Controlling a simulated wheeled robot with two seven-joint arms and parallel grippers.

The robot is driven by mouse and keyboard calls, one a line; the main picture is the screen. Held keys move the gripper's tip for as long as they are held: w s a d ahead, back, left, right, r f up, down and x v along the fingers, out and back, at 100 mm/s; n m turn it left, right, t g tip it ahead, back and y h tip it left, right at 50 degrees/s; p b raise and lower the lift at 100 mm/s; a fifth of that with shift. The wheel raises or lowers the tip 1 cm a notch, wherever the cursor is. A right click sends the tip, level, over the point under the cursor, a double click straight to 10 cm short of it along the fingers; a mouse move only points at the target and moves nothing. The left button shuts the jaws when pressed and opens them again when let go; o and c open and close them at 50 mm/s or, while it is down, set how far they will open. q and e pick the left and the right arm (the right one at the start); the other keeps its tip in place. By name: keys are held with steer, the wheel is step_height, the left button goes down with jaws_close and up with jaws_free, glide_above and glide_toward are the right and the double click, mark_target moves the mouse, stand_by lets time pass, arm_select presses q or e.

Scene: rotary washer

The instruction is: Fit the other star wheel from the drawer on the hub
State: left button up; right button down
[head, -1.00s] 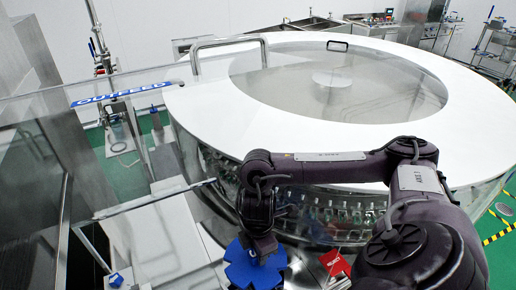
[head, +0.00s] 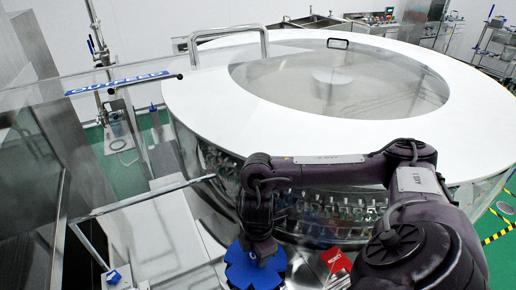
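A blue star wheel (head: 243,272) shows at the bottom centre of the head view, cut by the lower edge. My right gripper (head: 262,250) is right over it, pointing down, at the end of the dark arm that comes in from the right. Its fingers are hidden against the wheel, so I cannot tell whether they grip it. The hub is not clearly visible. My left gripper is out of view. No drawer can be made out for certain.
The large round washer (head: 210,105) with a white top and clear side wall fills the middle. A small blue block (head: 112,277) is at the lower left. A white panel (head: 160,240) lies left of the wheel.

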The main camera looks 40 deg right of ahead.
steer(key=shift+f, duration=0.4)
steer(key=c, duration=1)
jaws_free()
steer(key=shift+o, duration=0.2)
step_height(320, 180, up, 8)
steer(key=p, duration=0.4)
steer(key=shift+a+f, duration=0.1)
